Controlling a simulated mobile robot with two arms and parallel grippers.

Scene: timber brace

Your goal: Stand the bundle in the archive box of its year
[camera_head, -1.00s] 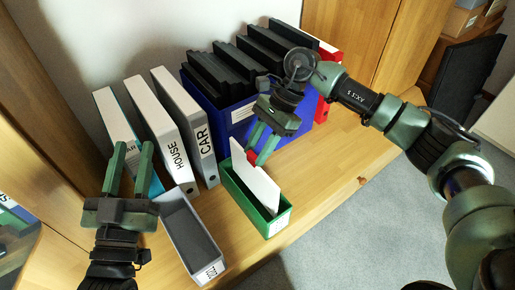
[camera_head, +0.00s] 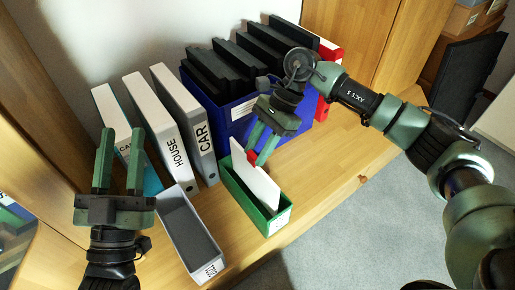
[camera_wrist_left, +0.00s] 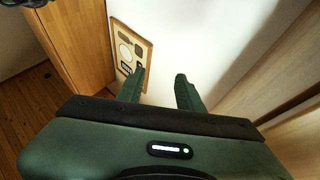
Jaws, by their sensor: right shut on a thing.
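The bundle (camera_head: 256,182), a flat white sheet-like block with a bit of red near its upper edge, is in the narrow green archive box (camera_head: 235,202). Its lower part is hidden by the box walls; I cannot tell whether it touches the floor. My right gripper (camera_head: 260,152) is shut on the bundle's upper edge, above the green box. An empty grey archive box (camera_head: 190,235) stands to the left; its front label is too small to read. My left gripper (camera_head: 119,162) is open and empty, left of the grey box; its parted fingers show in the left wrist view (camera_wrist_left: 160,92).
White and grey binders marked HOUSE (camera_head: 160,130) and CAR (camera_head: 187,120) stand behind the boxes. A blue crate (camera_head: 238,112) with black folders and a red binder (camera_head: 328,82) are further back. The wooden top is bare right of the green box (camera_head: 325,170).

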